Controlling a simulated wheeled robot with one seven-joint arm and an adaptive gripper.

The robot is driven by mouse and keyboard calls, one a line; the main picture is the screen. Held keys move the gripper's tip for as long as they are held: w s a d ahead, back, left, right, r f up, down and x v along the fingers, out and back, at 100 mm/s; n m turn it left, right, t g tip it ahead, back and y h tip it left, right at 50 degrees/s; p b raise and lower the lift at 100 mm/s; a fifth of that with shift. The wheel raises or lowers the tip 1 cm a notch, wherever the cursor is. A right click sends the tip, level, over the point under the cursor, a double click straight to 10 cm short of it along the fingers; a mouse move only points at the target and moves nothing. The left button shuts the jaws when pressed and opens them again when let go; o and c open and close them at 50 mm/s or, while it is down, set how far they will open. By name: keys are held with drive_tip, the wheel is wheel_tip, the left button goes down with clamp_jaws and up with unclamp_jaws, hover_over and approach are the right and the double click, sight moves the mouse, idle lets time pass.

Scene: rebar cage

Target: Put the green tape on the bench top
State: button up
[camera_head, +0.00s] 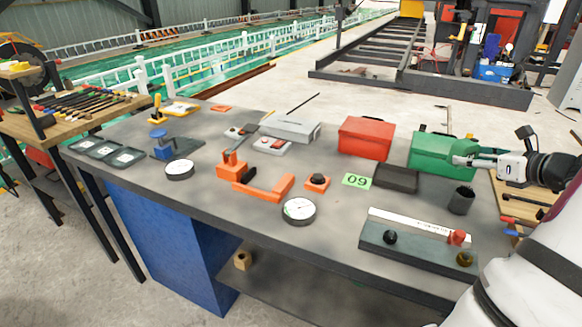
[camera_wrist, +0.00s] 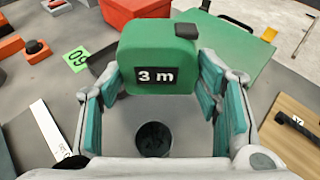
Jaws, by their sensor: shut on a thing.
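The green tape (camera_wrist: 158,55) is a rounded green block with a black "3 m" label, upright in the wrist view. My gripper (camera_wrist: 160,80) is shut on it, with teal finger pads at its left and right sides. In the head view my gripper (camera_head: 472,158) is at the right part of the bench, beside a green case (camera_head: 428,150); there the tape is hard to tell from the case. The grey bench top (camera_head: 345,230) spreads below. I cannot tell whether the tape touches it.
A black cup (camera_head: 461,200) stands below my gripper. A dark tray (camera_head: 397,179), a green "09" card (camera_head: 357,181) and a red box (camera_head: 366,138) are to the left. A long fixture (camera_head: 415,242) lies in front. Bare bench shows around the white dial (camera_head: 299,210).

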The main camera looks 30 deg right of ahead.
sight(456, 193)
drive_tip(key=shift+w+f+b, duration=0.35)
drive_tip(key=shift+f+b, duration=0.05)
drive_tip(key=shift+f, duration=0.25)
drive_tip(key=shift+f+b, duration=0.55)
drive_tip(key=shift+f, duration=4.45)
drive_tip(key=shift+f, duration=0.2)
drive_tip(key=o, duration=1.5)
drive_tip(key=shift+c, duration=0.2)
drive_tip(key=shift+o, duration=0.3)
drive_tip(key=shift+r, duration=0.1)
